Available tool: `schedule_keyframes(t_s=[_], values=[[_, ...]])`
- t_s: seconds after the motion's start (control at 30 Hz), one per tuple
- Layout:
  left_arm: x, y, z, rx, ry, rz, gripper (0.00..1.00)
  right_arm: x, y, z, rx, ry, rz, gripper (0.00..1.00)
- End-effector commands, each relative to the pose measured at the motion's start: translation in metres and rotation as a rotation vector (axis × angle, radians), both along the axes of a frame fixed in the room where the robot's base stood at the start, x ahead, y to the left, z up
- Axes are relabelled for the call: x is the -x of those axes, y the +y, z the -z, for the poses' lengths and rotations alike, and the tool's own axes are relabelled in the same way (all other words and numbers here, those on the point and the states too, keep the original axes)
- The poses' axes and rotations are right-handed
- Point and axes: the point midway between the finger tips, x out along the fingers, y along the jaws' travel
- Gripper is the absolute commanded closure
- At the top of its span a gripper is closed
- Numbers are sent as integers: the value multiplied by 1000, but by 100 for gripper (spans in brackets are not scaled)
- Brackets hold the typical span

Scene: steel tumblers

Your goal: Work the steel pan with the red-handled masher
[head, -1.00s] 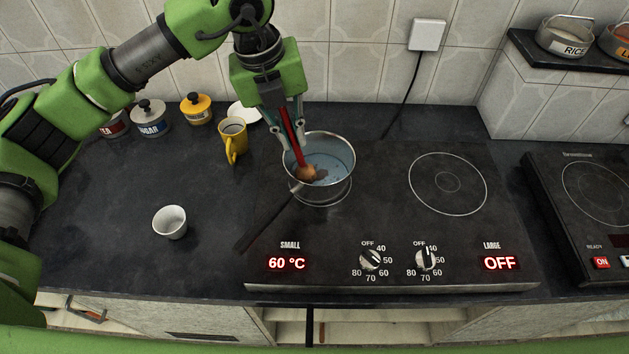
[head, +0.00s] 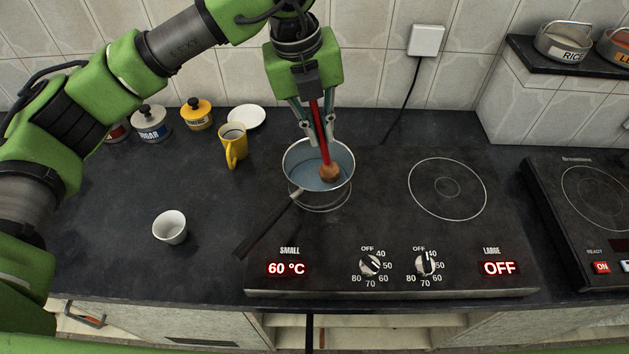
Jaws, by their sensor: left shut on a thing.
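The steel pan (head: 318,199) stands on the small ring of the hob, its dark handle pointing to the lower left. Bluish contents show inside it. The red-handled masher (head: 319,130) is nearly upright, its brown rounded head inside the pan, right of the middle. My left gripper (head: 319,128) is above the pan's back rim, shut on the masher's red handle. Whether the masher's head touches the pan floor cannot be told. My right gripper is out of view.
The black hob (head: 390,225) shows 60 °C for the small ring and OFF for the large one. A yellow mug (head: 233,148), a white saucer (head: 246,117) and lidded canisters stand behind left. A white cup (head: 170,227) stands front left. A second cooker (head: 590,215) is at right.

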Motion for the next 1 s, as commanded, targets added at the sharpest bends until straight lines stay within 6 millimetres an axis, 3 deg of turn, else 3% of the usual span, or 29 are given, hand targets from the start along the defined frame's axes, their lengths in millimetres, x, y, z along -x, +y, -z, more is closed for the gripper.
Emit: schedule_keyframes(t_s=[1.0], values=[[8,14,-83,1,-1,0,100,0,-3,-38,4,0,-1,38]])
